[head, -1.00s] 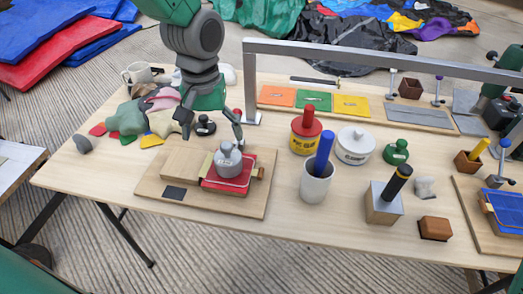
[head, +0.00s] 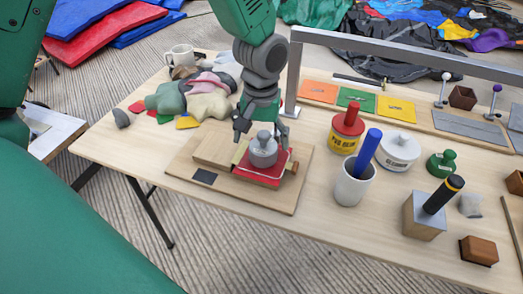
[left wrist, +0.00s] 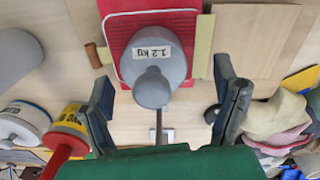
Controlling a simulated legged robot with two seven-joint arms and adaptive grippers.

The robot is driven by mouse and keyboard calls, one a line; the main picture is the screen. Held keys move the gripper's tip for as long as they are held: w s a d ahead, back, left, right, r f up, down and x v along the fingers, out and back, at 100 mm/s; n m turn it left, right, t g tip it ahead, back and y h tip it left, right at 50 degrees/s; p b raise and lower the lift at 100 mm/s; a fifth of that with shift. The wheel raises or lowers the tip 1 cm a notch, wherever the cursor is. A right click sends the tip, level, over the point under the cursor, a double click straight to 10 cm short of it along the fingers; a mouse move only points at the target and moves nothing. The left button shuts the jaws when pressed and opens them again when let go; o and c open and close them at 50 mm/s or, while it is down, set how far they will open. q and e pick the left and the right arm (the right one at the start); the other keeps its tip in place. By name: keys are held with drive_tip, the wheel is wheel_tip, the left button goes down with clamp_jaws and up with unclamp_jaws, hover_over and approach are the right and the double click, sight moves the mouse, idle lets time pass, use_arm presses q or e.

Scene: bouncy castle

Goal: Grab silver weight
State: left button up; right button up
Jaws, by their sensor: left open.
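The silver weight (head: 263,152), grey with a round knob on top, stands upright on a red pad (head: 260,178) on a wooden board (head: 286,203). In the left wrist view the weight (left wrist: 155,58) carries a "1.2 kg" label and its knob points toward the camera. My left gripper (head: 264,138) is open above and behind the weight. In the left wrist view its fingers (left wrist: 163,90) are spread on either side of the knob, with gaps to it. My right gripper is in neither current view.
Soft cloth pieces (head: 190,97) lie to the left. A grey metal frame (head: 400,57) spans the back. The front edge has free room.

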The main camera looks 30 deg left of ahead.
sight(263, 145)
use_arm(q)
drive_tip(key=f, duration=0.1)
drive_tip(key=d+f, duration=0.1)
drive_tip(key=f, duration=0.1)
drive_tip(key=shift+w+f+b, duration=0.1)
drive_tip(key=shift+f+b, duration=0.15)
drive_tip(key=shift+b, duration=0.15)
drive_tip(key=shift+r, duration=0.1)
drive_tip(key=shift+a, duration=0.25)
drive_tip(key=c, duration=1.8)
